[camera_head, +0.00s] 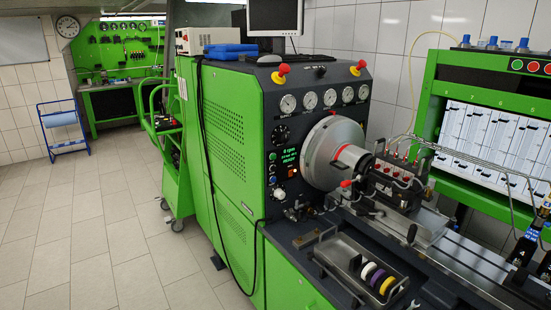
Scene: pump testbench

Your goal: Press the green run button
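The pump testbench is a green cabinet (232,140) with a dark control panel (291,120). A small column of buttons (272,168) sits on the panel's left side, beside a lit display with green text (287,157). One of these small buttons looks green, but they are too small here to read any label. A white round knob (279,194) is below the display. A second row of round buttons, red and green (532,66), is on the green frame at the far right; their labels are unreadable. My gripper is not in view.
A large metal disc (332,152) and a pump with red caps (398,172) stand right of the panel. A tray with coloured rings (362,265) is in front. The tiled floor at left (100,245) is clear.

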